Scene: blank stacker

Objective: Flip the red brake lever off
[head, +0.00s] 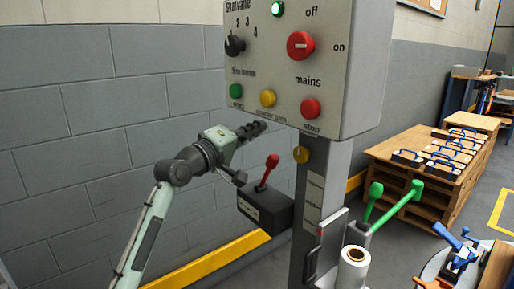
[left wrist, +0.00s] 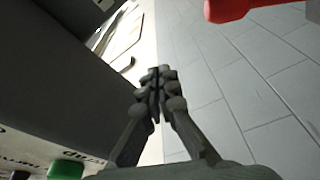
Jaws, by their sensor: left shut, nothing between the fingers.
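The red brake lever (head: 269,163) stands up from a dark box (head: 266,208) on the side of the grey post, its knob leaning slightly right. My left gripper (head: 262,127) is just below the control panel's lower left part, above the lever and apart from it. In the left wrist view the fingers (left wrist: 155,75) are closed together and empty. A red rounded end, apparently the lever's knob (left wrist: 232,8), shows at the top right there, clear of the fingers. My right gripper is not in view.
The control panel (head: 272,50) with knobs and buttons hangs close above my gripper. A green button (left wrist: 67,169) shows in the wrist view. Green levers (head: 395,205) and a white roll (head: 353,258) stand right of the post. A block wall (head: 70,150) is behind.

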